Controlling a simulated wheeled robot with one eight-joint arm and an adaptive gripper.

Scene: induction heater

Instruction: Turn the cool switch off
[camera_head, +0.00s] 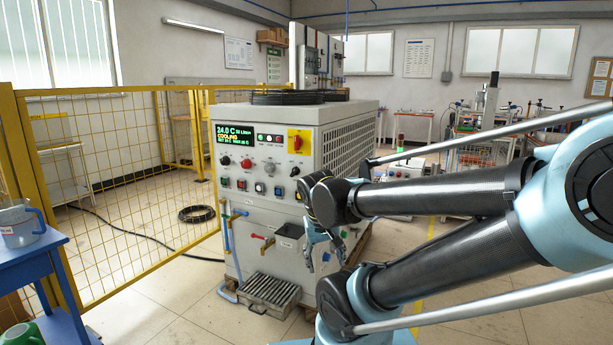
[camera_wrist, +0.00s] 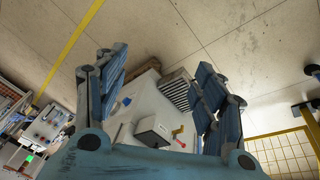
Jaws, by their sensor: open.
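The white machine (camera_head: 330,125) stands in the middle of the head view. Its display (camera_head: 236,134) reads 24.0 C and COOLING. Below it are several knobs, among them a red knob (camera_head: 246,163), and a row of square switches (camera_head: 260,188). I cannot read which one is the cool switch. My gripper (camera_head: 320,255) hangs open and empty, pointing down, in front of the machine's lower right front, below the switch row and apart from it. In the wrist view my gripper (camera_wrist: 155,85) has its fingers spread, with the machine's pale lower front (camera_wrist: 145,110) between them.
A red main switch on a yellow plate (camera_head: 298,141) sits at the panel's upper right. Low pipes and a red-handled valve (camera_head: 268,243) stick out, above a grate (camera_head: 268,292). A yellow fence (camera_head: 130,150) and a blue table (camera_head: 35,250) are at left.

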